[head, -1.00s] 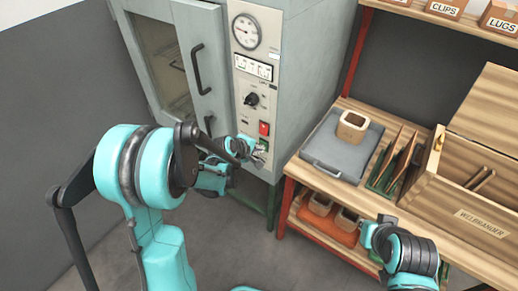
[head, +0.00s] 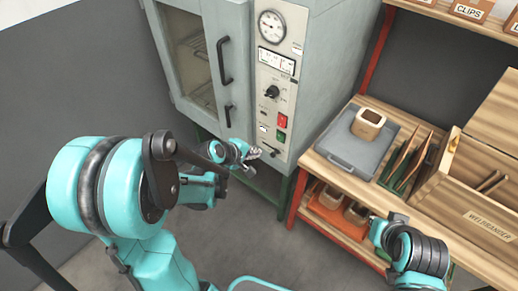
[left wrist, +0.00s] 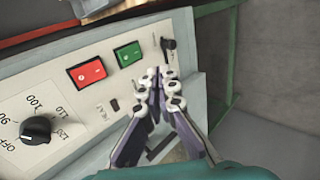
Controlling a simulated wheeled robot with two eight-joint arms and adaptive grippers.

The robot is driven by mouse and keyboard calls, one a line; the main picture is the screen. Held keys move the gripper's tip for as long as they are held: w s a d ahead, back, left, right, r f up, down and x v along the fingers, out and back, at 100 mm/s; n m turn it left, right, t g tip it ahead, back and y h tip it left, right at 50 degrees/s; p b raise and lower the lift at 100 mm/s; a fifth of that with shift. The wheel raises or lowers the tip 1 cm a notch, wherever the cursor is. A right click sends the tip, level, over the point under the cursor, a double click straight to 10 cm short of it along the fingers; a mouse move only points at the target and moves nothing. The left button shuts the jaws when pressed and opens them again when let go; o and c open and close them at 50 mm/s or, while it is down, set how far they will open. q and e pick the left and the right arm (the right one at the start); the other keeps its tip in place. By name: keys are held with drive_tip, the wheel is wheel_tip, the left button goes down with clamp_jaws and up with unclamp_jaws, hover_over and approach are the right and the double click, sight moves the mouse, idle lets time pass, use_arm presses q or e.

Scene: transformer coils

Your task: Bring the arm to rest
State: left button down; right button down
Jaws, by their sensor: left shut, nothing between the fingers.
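My left gripper (head: 250,158) is shut and empty, in front of the lower part of the oven's control panel. In the left wrist view its closed fingers (left wrist: 165,95) point toward the panel, close to the green button (left wrist: 128,54) and a small black lever (left wrist: 168,45). I cannot tell whether the fingertips touch the panel. The red button (left wrist: 86,73) and a black dial (left wrist: 36,130) also show there. My right arm (head: 405,250) is at the lower right in the head view; its fingers are not clearly visible.
The grey oven (head: 320,70) with its closed glass door (head: 198,60) stands ahead. At right, a wooden bench (head: 330,175) carries a grey tray (head: 340,150) with a wooden coil form (head: 368,123), an upright rack (head: 405,165) and a wooden box (head: 445,190). Open floor lies between.

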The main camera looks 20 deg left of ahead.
idle(0.5)
use_arm(q)
drive_tip(key=s+d+r+m+y, duration=0.1)
drive_tip(key=s+r+m, duration=0.3)
drive_tip(key=s+m, duration=0.3)
drive_tip(key=s+d+r+m+g+y, duration=0.1)
drive_tip(key=s+d+r+m+y, duration=0.1)
drive_tip(key=s+r+m, duration=0.2)
drive_tip(key=s+m, duration=0.3)
drive_tip(key=s, duration=0.3)
drive_tip(key=shift+s+r+g, duration=0.2)
drive_tip(key=shift+r+g, duration=0.1)
drive_tip(key=shift+r, duration=0.05)
idle(1.1)
